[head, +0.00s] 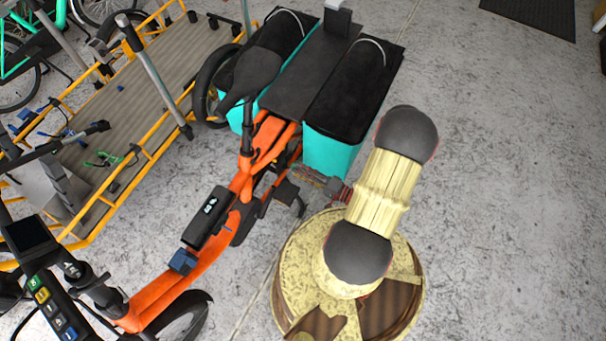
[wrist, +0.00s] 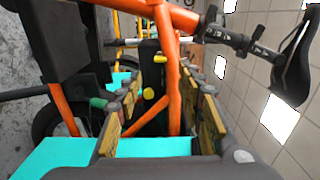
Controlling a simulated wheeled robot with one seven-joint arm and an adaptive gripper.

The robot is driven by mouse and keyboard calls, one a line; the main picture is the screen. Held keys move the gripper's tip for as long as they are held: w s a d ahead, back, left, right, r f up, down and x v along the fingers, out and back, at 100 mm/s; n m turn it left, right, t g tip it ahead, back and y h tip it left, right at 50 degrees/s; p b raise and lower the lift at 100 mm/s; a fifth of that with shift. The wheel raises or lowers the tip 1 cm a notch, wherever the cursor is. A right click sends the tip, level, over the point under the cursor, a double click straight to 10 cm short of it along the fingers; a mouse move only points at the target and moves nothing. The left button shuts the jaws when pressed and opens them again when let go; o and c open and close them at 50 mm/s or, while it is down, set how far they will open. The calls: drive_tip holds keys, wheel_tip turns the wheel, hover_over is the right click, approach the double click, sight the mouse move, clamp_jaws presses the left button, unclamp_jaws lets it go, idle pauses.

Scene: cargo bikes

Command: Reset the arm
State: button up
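My arm, with pale yellow links and dark grey joints, rises from a round yellow base at the lower middle of the head view. My gripper (head: 322,182) points left, beside the orange cargo bike (head: 262,150) and low by its teal pannier (head: 330,152). In the wrist view my gripper (wrist: 158,95) has its two fingers apart. Nothing shows held between them. Orange frame tubes (wrist: 165,60) and a dark part with yellow knobs lie beyond the fingers. I cannot tell whether the fingers touch the bike.
A yellow-framed cargo bike with a wooden bed (head: 155,95) stands at left, with small blue and green items on it. A blue item (head: 183,262) sits on the orange bike's frame. The concrete floor (head: 510,190) at right is clear. A dark mat (head: 535,15) lies at top right.

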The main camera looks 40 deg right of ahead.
drive_tip(key=shift+s+d, duration=0.15)
drive_tip(key=shift+s, duration=0.35)
idle(0.3)
